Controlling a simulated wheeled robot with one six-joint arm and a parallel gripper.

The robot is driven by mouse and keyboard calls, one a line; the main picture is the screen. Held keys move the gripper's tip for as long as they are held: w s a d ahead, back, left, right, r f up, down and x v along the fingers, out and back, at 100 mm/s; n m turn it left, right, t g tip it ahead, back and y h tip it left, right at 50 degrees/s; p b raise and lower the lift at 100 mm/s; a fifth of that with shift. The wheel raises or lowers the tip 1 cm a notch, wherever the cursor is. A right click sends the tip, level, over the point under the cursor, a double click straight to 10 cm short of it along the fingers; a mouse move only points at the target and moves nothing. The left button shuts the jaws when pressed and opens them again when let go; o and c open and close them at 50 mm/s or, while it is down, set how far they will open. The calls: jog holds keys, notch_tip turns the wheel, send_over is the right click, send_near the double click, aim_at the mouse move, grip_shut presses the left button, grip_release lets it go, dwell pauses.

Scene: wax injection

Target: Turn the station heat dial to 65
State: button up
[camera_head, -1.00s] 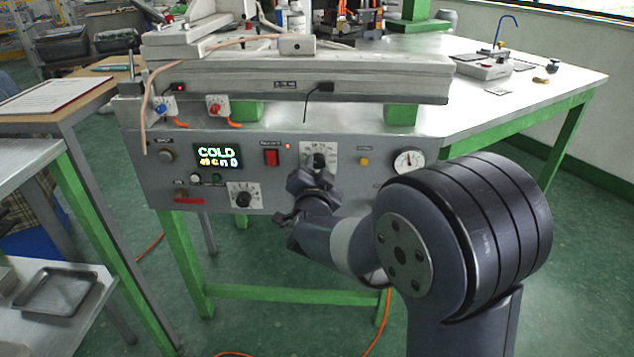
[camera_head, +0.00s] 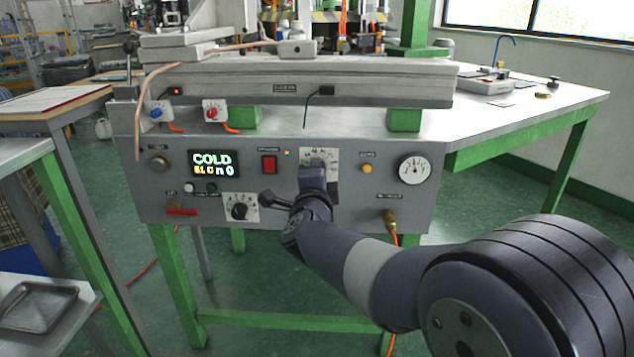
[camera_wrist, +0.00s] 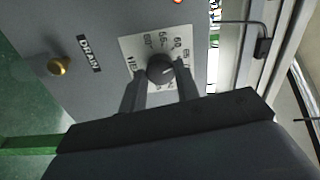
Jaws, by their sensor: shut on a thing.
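The heat dial's dark round knob (camera_wrist: 160,68) sits on a white scale plate (camera_wrist: 134,45) with printed numbers around it, in the wrist view. A light mark on the knob points to the right of the picture; the number it meets is not clear. My gripper (camera_wrist: 161,76) is shut on the knob, one finger on each side. In the head view my gripper (camera_head: 314,182) is at the station's front panel, hiding the knob and much of the scale plate (camera_head: 332,156). The station display (camera_head: 213,163) reads COLD, with a small orange number below that is hard to read.
The panel also carries a lower dial (camera_head: 240,207), a red switch (camera_head: 269,164), a yellow button (camera_head: 367,169), a gauge (camera_head: 414,168) and a brass drain fitting (camera_head: 390,217). A cable hangs above the gripped dial. Floor in front is open.

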jog(key=shift+m, duration=0.3)
jog(key=o, duration=1)
jog(key=shift+c, duration=0.2)
jog(key=s+p, duration=0.2)
jog(key=s, duration=0.8)
jog(key=shift+s, duration=0.4)
